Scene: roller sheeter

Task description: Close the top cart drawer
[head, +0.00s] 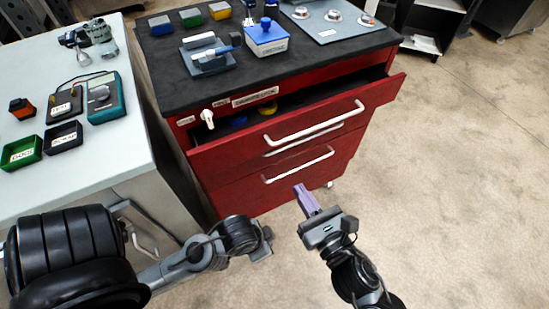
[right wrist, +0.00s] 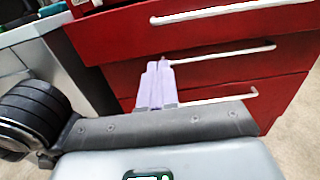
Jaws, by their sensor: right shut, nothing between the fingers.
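The red cart (head: 228,190) has a black top. Its top drawer (head: 365,103) is pulled out part way, and things inside show through the gap, including a yellow round one. The drawer's white bar handle (head: 315,122) is on its front; in the right wrist view the handle (right wrist: 215,12) is at the top edge. My right gripper (head: 303,187), with lavender fingers, is shut and empty, in front of the cart and lower than the top handle. Its fingers (right wrist: 158,68) point at the cart front. My left gripper (head: 268,243) is near the picture's bottom centre; its jaws are unclear.
Lower drawers with white handles (head: 298,165) look closed. A white knob or key-like piece (head: 208,118) is at the drawer's left. A pale bench (head: 60,95) with small trays and instruments stands left. Blocks and a blue device (head: 266,38) sit on the cart.

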